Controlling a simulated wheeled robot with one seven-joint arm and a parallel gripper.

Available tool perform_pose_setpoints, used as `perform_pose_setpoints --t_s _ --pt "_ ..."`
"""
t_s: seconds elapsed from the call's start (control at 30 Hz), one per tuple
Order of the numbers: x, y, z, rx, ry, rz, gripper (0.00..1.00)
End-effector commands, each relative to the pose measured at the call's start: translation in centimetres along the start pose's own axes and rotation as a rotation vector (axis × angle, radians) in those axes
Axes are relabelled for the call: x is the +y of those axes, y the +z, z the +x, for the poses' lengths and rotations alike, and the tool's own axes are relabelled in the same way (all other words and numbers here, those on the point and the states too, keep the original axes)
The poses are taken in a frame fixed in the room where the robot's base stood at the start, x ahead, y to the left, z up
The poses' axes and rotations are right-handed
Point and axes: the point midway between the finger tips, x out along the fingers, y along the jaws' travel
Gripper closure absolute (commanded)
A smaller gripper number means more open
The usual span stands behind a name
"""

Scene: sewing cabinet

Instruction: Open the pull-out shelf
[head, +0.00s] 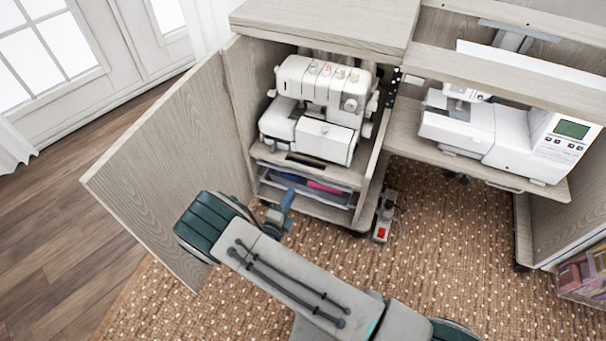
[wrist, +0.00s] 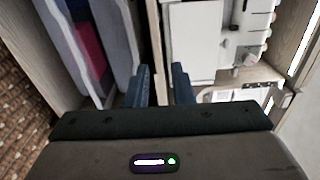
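The pull-out shelf (head: 338,174) is a wooden board inside the open left compartment of the cabinet, with a dark slot in its front. A white serger (head: 312,105) stands on it. The shelf looks pushed in. My gripper (head: 286,198) is in front of the compartment, below the shelf front in the head view. In the wrist view, my gripper (wrist: 161,80) has its two blue fingers apart, with nothing clearly held between them. The shelf's edge (wrist: 157,35) runs toward the gap between the fingers. I cannot tell whether they touch it.
The cabinet door (head: 165,150) stands open at left, beside my arm. A clear drawer (head: 318,190) with colored contents is under the shelf. A foot pedal (head: 384,218) lies on the carpet at right. A sewing machine (head: 500,135) sits on the right platform.

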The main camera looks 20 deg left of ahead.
Motion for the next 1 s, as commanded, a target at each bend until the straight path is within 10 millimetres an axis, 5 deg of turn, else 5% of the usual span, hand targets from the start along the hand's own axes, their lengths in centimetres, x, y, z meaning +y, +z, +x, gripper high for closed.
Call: perform_pose_setpoints --t_s 0.17,0.7,1.0 --pt "1.0 0.5 0.5 -0.029 -0.005 -0.029 0.78" --pt "1.0 0.7 10.9 -0.026 -0.004 -0.025 0.78" --pt "0.8 0.8 13.3 -0.027 -0.002 -0.026 0.78"
